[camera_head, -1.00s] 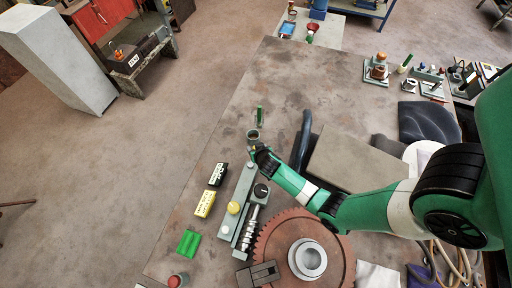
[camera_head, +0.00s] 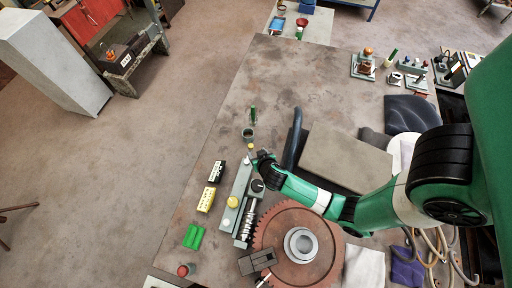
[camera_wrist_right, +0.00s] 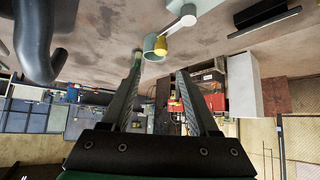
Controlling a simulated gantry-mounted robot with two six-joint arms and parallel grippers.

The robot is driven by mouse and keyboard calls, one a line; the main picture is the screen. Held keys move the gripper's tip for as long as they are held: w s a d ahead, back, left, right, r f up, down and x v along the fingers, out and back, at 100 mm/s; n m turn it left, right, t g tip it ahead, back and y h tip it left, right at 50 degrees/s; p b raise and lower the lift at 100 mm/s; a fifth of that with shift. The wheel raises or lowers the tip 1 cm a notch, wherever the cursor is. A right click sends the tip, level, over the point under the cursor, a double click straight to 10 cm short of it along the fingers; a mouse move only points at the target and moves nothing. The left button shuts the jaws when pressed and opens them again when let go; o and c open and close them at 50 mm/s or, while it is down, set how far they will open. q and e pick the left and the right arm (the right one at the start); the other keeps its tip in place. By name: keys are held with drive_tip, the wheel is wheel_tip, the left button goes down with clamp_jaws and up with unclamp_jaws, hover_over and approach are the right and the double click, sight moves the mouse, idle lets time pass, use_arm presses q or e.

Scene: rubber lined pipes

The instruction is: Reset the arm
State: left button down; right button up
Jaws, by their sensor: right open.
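My right arm comes in from the right edge of the head view, green with white and black joints. It reaches left over the table to my right gripper (camera_head: 257,158), which is small in this view. The right gripper also shows in the right wrist view (camera_wrist_right: 159,70), with its two dark fingers spread apart and nothing held between them. In the head view the cup (camera_head: 248,134) stands on the table just above the gripper. My left gripper does not show.
A grey fixture with a spring (camera_head: 237,199) and a large rust-brown gear (camera_head: 323,249) lie below the gripper. A black curved pipe (camera_head: 294,138) and a grey slab (camera_head: 345,157) lie to its right. The table's upper middle (camera_head: 290,75) is clear.

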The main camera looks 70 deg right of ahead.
idle(0.4)
drive_tip(key=w+a+r+t+p, duration=0.3)
drive_tip(key=w+r+t, duration=0.3)
drive_tip(key=w+r, duration=1.4)
drive_tip(key=w+a+r+t+p, duration=0.1)
drive_tip(key=w+a+r+t, duration=0.15)
drive_tip(key=r, duration=0.95)
drive_tip(key=w+a+r+t+p, duration=0.1)
drive_tip(key=w+a+r+t, duration=0.15)
drive_tip(key=r, duration=0.85)
drive_tip(key=s+a+r+n+t+y, duration=0.1)
drive_tip(key=s+a+r+t, duration=0.15)
drive_tip(key=r, duration=0.85)
drive_tip(key=s+a+r+n+t+y, duration=0.1)
drive_tip(key=a+r+n+t+y, duration=0.2)
drive_tip(key=r, duration=0.7)
drive_tip(key=s+a+r+n+t+y, duration=0.2)
drive_tip(key=s+a+r+n+t, duration=0.1)
drive_tip(key=s+r, duration=0.3)
drive_tip(key=s+a+r+n+t+y+p, duration=0.1)
drive_tip(key=s+a+r+n+t+y, duration=0.2)
drive_tip(key=s+r, duration=0.3)
wheel_tip(320, 180, up, 3)
drive_tip(key=shift+a+r+n, duration=0.2)
drive_tip(key=shift+a+n, duration=0.25)
drive_tip(key=shift+n, duration=0.45)
